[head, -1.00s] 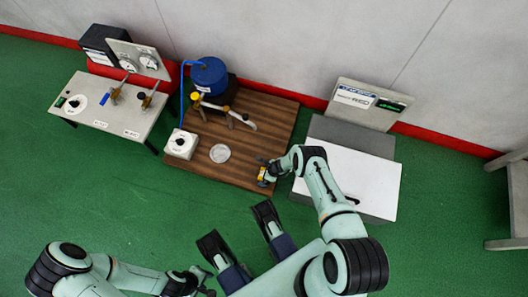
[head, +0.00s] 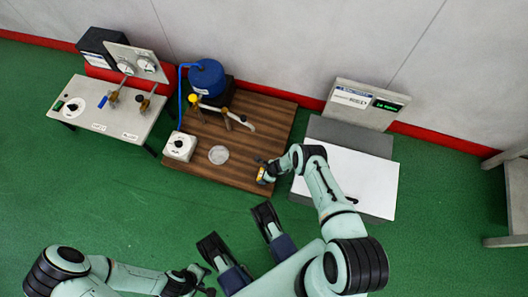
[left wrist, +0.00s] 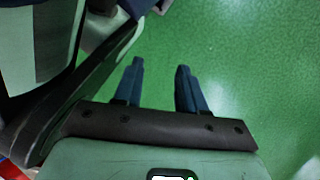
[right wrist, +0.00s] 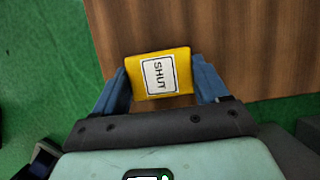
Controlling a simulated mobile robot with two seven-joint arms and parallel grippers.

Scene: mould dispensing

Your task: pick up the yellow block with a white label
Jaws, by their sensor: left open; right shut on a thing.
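The yellow block (right wrist: 184,63) carries a white label (right wrist: 159,76) with the word SHUT. It sits between the two fingers of my right gripper (right wrist: 162,88), which is shut on it. In the head view the block (head: 261,173) shows small at the front right edge of the brown wooden board (head: 186,167). I cannot tell whether it touches the board. My left gripper (left wrist: 158,68) is open and empty over the green floor. In the head view my left gripper (head: 207,287) is low, left of centre.
On the board stand a blue tank (head: 207,76), a white dial box (head: 180,146) and a pale round disc (head: 218,155). A grey panel table (head: 110,113) is at the left. A white-topped stand (head: 352,176) with a display (head: 362,106) is close right of my right gripper.

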